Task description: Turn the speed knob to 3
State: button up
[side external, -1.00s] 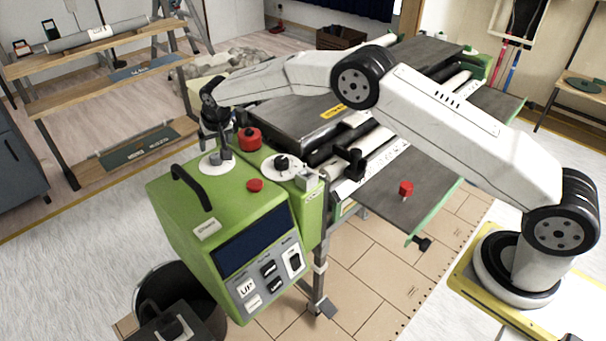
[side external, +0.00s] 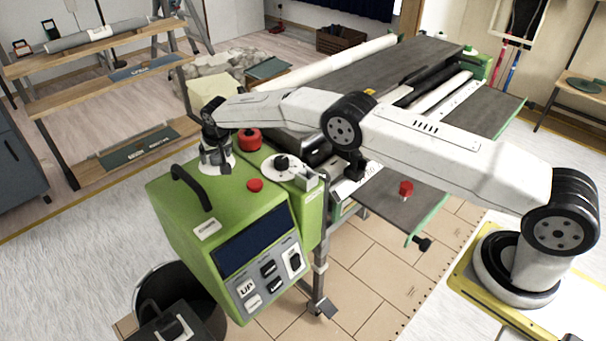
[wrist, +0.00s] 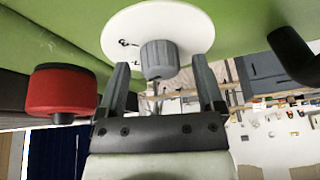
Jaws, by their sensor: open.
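A grey ribbed knob (wrist: 158,60) stands on a round white dial (wrist: 182,20) with small dark marks at its left, in the wrist view. The marks are too small to read surely. My gripper (wrist: 161,66) is open, with one finger on each side of the knob and gaps visible. In the side view my gripper (side external: 218,165) is over the left part of the green machine's top (side external: 238,196) and hides most of that dial. A second white dial with a black knob (side external: 282,163) sits to its right.
A red button (side external: 249,139) stands beside the dials; a red one (wrist: 62,90) shows left of my fingers in the wrist view. A smaller red button (side external: 255,185) and a black handle (side external: 191,187) are on the machine's top.

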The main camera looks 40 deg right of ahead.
dwell(0.3)
grip_shut()
jog(key=shift+f+m, duration=0.1)
jog(key=shift+m, duration=0.2)
jog(key=shift+m+h, duration=0.6)
jog(key=shift+m, duration=0.6)
grip_release()
